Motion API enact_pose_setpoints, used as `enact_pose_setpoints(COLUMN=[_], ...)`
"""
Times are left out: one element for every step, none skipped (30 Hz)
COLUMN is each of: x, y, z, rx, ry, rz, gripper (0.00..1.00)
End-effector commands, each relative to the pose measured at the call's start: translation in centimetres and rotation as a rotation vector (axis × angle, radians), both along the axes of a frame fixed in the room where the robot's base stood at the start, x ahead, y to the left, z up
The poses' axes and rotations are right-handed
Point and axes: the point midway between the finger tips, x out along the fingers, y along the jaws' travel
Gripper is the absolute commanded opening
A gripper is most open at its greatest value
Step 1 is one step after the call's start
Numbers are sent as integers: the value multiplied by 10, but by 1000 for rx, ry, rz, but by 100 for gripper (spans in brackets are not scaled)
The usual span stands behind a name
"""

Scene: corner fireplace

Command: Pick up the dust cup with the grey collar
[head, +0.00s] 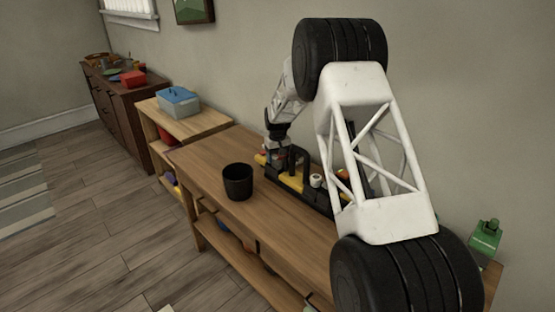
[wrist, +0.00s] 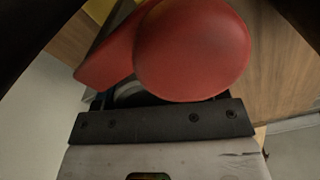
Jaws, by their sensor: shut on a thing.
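My gripper (head: 277,143) is low over the back of the wooden bench, at the far end of a black and yellow tool tray. In the wrist view a red thing with a large round end (wrist: 192,50) fills the space in front of the gripper, and my gripper is shut on it. A curved grey edge (wrist: 128,92) shows just under the red body, which may be the dust cup's grey collar. The fingertips and the lower part of the red thing are hidden. In the head view the held thing is too small to make out.
A black cup (head: 238,181) stands on the bench (head: 205,160) left of the tool tray (head: 290,186). A small white item (head: 316,181) is in or by the tray. The wall is close behind.

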Motion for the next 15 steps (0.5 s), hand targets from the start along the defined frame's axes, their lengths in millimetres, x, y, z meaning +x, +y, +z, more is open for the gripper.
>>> enact_pose_setpoints(x=[0, 0, 0, 0, 0, 0, 0, 0, 0, 0, 0, 0, 0, 0, 0], y=[0, 0, 0, 0, 0, 0, 0, 0, 0, 0, 0, 0, 0, 0, 0], z=[4, 6, 9, 12, 16, 21, 25, 30, 36, 41, 46, 53, 59, 65, 74], rx=[1, 1, 1, 1, 1, 1, 1, 1, 0, 0, 1, 1, 1, 0, 0], ry=[-2, -2, -2, -2, -2, -2, -2, -2, -3, -3, -2, -2, -2, -3, -3], rz=[0, 0, 0, 0, 0, 0, 0, 0, 0, 0, 0, 0, 0, 0, 0], gripper=[41, 41, 41, 41, 41, 41, 41, 41, 41, 41, 41, 41, 41, 41, 41])
